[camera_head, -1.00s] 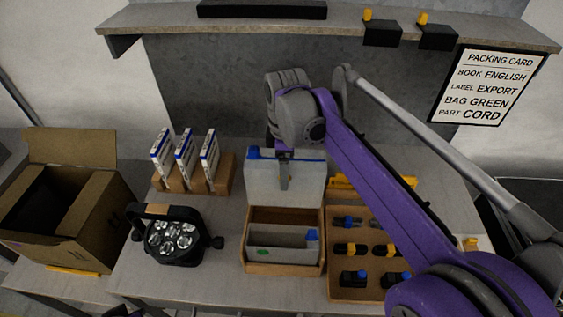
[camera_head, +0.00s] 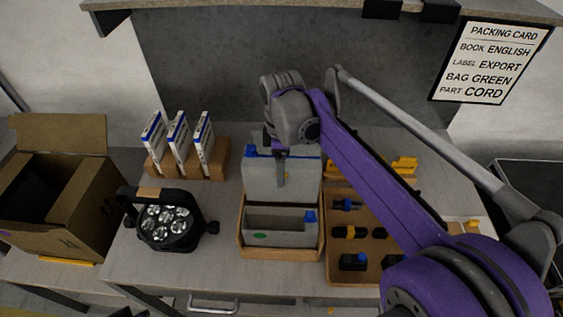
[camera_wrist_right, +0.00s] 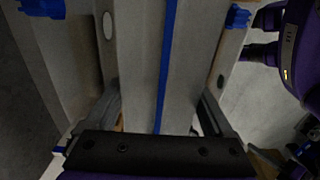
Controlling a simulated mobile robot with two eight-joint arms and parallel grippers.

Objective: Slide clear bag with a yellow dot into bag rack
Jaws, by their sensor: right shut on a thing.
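My right gripper (camera_head: 282,178) is shut on a clear grey bag (camera_head: 255,178) with a blue strip along its top. Another clear bag (camera_head: 285,238) with a green dot and a blue corner clip stands in the rack's front. In the wrist view the held bag's blue strip (camera_wrist_right: 167,60) runs between the fingers. My left gripper is out of view.
A parts tray (camera_head: 352,246) with black, blue and yellow pieces stands right of the rack. A black lamp (camera_head: 165,222), a wooden stand with several booklets (camera_head: 180,145) and an open carton (camera_head: 60,195) are to the left. A packing card (camera_head: 487,62) hangs behind.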

